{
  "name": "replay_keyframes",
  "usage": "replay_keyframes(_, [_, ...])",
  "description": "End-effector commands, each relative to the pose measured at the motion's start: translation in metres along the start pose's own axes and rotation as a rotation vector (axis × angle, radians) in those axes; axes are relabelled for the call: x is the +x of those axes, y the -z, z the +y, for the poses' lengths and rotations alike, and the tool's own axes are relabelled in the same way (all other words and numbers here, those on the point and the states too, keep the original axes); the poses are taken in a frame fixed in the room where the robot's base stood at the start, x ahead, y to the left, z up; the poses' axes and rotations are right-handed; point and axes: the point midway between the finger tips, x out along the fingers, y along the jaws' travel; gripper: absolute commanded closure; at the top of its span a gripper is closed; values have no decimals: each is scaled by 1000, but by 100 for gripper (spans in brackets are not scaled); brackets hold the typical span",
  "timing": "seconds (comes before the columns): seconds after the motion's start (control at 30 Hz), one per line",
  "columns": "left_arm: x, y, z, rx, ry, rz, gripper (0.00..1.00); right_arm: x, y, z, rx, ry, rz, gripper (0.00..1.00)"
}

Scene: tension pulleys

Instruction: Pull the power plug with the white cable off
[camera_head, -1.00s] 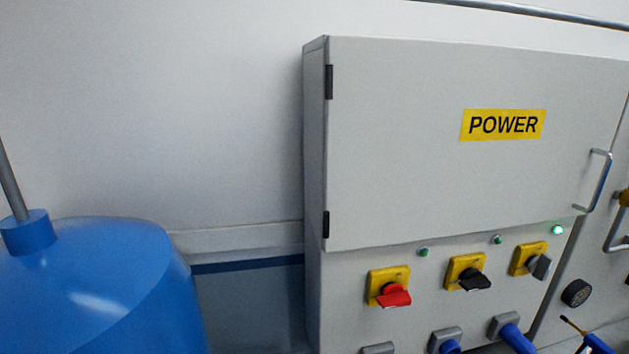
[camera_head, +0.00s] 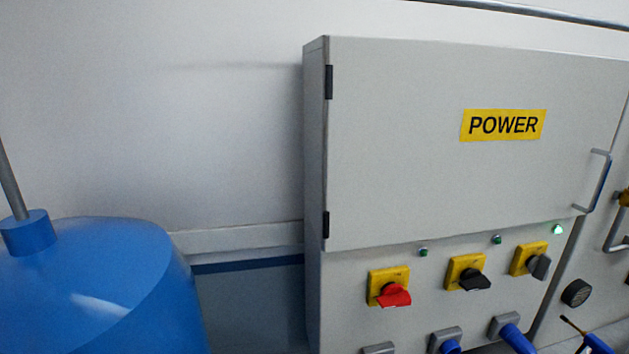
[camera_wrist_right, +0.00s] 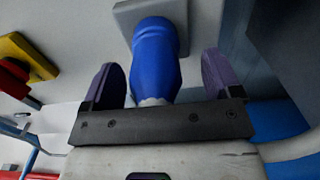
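In the right wrist view, a blue power plug (camera_wrist_right: 155,62) sits in a grey socket (camera_wrist_right: 125,14) on a light grey panel. A small whitish part (camera_wrist_right: 150,102) shows at the plug's rear, partly hidden by my gripper; I cannot tell for sure whether it is the white cable. My right gripper (camera_wrist_right: 160,80) is open, with one purple finger on each side of the plug and visible gaps between. In the head view, blue plugs sit in the middle socket (camera_head: 445,336) and right socket (camera_head: 505,322); their lower parts are cut off. My left gripper is not in view.
A blue tank (camera_head: 95,290) stands at left. A yellow-and-red switch (camera_wrist_right: 25,60) is left of my right gripper.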

Motion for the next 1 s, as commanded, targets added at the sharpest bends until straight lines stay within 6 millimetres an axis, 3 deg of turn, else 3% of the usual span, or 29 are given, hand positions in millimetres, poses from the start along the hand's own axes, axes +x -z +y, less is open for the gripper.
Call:
replay_keyframes(0.23, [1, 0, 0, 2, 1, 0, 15, 3, -2, 1, 1, 0, -6, 15])
replay_keyframes(0.37, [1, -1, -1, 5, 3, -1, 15, -5, -2, 0, 0, 1, -6, 15])
replay_keyframes(1.0, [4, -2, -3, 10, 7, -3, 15, -126, -1, -6, -2, 12, 0, 15])
